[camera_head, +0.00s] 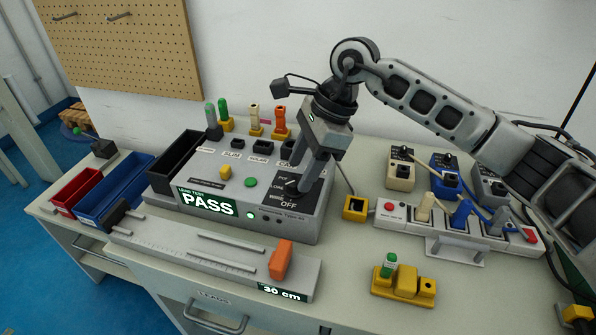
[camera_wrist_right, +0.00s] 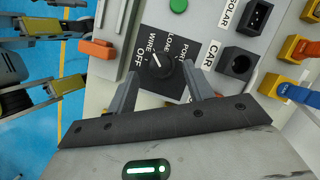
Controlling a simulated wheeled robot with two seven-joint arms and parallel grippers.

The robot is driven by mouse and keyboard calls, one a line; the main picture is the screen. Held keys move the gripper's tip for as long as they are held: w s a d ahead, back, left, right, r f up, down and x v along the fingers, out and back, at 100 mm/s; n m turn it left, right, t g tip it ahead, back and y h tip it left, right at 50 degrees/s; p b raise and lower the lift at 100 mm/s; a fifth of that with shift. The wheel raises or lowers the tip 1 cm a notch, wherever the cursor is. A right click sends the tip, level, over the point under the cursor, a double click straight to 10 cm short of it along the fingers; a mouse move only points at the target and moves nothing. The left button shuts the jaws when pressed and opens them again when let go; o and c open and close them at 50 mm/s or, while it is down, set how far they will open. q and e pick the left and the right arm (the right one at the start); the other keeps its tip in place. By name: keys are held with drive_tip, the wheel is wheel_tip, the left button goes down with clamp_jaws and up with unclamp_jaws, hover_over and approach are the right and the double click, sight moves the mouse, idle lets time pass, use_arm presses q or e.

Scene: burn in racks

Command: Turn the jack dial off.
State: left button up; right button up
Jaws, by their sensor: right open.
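The jack dial is a black round knob (camera_wrist_right: 160,66) on the black label plate of the grey tester (camera_head: 165,182). Words around it include OFF, WIRE and LOAD. In the right wrist view its small white mark seems to point toward the WIRE side, away from OFF, but it is too small to be sure. My right gripper (camera_head: 298,184) comes down over the dial plate, which it partly covers in the head view. In the right wrist view its fingers (camera_wrist_right: 162,84) are open, one on each side of the dial, with gaps visible. My left gripper does not show.
The tester's lit screen (camera_head: 208,203) reads PASS. A grey ruler fixture with an orange slider (camera_head: 281,261) lies in front. A power strip (camera_head: 400,214) with plugs is on the right. Red (camera_head: 76,187) and blue bins stand left. A yellow holder (camera_head: 405,283) sits front right.

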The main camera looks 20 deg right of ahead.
sight(294, 186)
drive_tip(key=shift+x, duration=1.3)
drive_tip(key=c, duration=1)
